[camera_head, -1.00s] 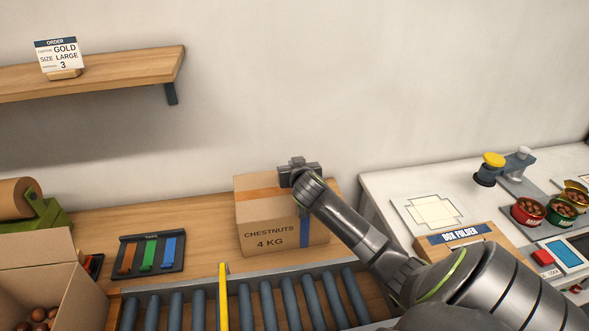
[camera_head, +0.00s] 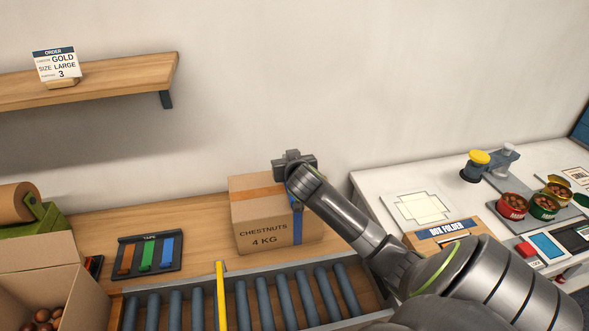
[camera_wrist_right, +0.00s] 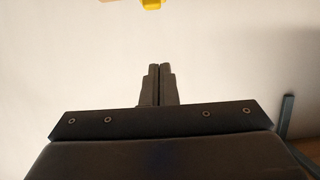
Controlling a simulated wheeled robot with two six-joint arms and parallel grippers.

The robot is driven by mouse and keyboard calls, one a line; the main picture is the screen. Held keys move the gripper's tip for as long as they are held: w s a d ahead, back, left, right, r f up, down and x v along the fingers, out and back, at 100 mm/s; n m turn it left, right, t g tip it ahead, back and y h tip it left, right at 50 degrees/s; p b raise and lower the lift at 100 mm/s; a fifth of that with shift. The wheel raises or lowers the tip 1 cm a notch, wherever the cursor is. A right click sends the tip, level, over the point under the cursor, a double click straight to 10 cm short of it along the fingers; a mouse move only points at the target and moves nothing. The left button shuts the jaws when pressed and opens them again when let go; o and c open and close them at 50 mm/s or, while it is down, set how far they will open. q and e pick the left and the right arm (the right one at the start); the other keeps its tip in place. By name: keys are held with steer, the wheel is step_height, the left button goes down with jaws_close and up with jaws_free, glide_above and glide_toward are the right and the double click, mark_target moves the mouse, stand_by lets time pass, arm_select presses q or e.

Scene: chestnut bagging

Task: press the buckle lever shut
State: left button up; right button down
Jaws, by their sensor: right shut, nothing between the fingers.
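A cardboard box (camera_head: 262,222) marked CHESTNUTS 4 KG stands on the wooden bench, closed, with orange tape along its top and a blue strap (camera_head: 297,224) down its front right side. I cannot make out a buckle or its lever in the head view. My right gripper (camera_head: 293,160) is above the back right of the box top; its fingertips are hidden there behind the wrist. In the right wrist view the fingers (camera_wrist_right: 159,84) are shut and empty against the pale wall. A yellow piece (camera_wrist_right: 152,3), unclear what, shows at that view's top edge. My left gripper is not in view.
A roller conveyor with a yellow bar (camera_head: 221,295) runs in front of the box. A rack of colored tapes (camera_head: 148,256) and an open carton with chestnuts (camera_head: 50,285) are left. The shelf (camera_head: 120,77) hangs upper left.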

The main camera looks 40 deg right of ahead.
steer(key=b+v, duration=0.1)
steer(key=v, duration=0.5)
steer(key=shift+s+f, duration=0.3)
steer(key=shift+a, duration=0.15)
